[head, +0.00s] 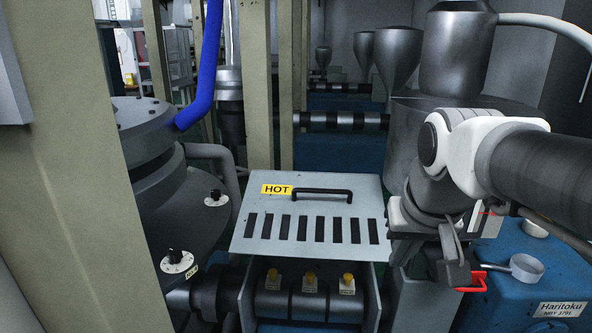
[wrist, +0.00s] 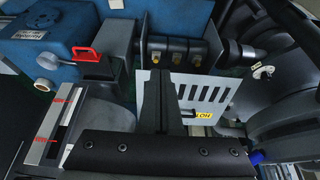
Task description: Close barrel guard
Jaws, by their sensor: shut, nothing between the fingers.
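The barrel guard (head: 310,180) is a light grey slotted plate with a yellow HOT label and a black bar handle (head: 322,191). It stands tilted up and open, with the barrel (head: 297,300) and its yellow-capped fittings exposed below its front edge. In the wrist view the guard (wrist: 216,90) shows right of the fingers, partly hidden behind them. My gripper (head: 457,275) is right of the guard in the head view, apart from the handle. In the wrist view my gripper (wrist: 166,78) has its fingers together, with nothing held.
A red handle (head: 474,284) and a grey cup-like part (head: 526,267) sit by the blue machine (head: 510,300) at right. A large grey die body (head: 180,215) stands at left. Beige posts (head: 257,80) rise behind the guard. A blue hose (head: 207,65) hangs upper left.

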